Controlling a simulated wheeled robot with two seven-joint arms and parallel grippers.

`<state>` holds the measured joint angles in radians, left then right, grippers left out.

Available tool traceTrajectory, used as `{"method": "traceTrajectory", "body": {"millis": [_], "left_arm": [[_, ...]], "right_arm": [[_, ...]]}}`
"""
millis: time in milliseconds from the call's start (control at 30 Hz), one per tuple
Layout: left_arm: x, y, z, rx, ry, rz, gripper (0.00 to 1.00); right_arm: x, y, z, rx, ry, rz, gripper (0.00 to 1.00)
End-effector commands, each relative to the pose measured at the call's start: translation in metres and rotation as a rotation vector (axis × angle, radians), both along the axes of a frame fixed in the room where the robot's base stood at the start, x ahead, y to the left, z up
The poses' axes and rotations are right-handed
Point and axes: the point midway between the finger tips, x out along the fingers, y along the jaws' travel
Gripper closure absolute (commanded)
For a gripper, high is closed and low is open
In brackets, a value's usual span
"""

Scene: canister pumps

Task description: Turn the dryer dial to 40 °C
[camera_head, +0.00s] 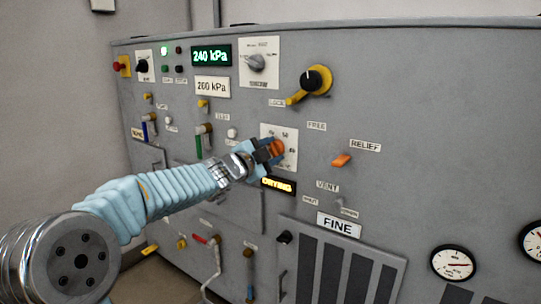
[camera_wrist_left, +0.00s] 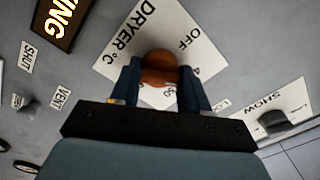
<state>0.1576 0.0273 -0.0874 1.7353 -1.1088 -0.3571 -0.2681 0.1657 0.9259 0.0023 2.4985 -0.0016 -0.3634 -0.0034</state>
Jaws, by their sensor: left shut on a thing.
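The dryer dial (camera_head: 277,148) is an orange knob on a white scale plate (camera_head: 291,160) in the middle of the grey panel. In the left wrist view the orange dial (camera_wrist_left: 159,68) sits between the two dark fingers, and the plate (camera_wrist_left: 185,22) reads "DRYER °C" and "OFF". My left gripper (camera_head: 270,150) is shut on the dial. The fingers and palm hide part of the scale, and I cannot tell which mark the dial points at. The right gripper is in no view.
A lit "DRYING" display (camera_head: 278,185) is just below the dial. Valves and small switches crowd the left.

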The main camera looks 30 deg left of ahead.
Motion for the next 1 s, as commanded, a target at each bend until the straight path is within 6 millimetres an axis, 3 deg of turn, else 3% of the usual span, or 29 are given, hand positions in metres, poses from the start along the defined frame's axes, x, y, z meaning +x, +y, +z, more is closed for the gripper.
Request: {"method": "traceTrajectory", "body": {"millis": [633,667,800,1000], "left_arm": [[0.0002,-0.0006,-0.0009,0.053,-0.002,-0.001,0.85],[0.0001,-0.0007,-0.0009,0.053,-0.002,-0.001,0.53],[0.0001,-0.0005,-0.0008,0.052,-0.002,-0.001,0.32],[0.0001,-0.0003,-0.0004,0.052,-0.003,-0.001,0.29]], "right_arm": [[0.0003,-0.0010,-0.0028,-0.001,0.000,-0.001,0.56],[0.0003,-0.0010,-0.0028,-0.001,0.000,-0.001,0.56],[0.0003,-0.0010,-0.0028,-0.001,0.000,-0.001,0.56],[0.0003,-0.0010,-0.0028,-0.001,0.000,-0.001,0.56]]}}
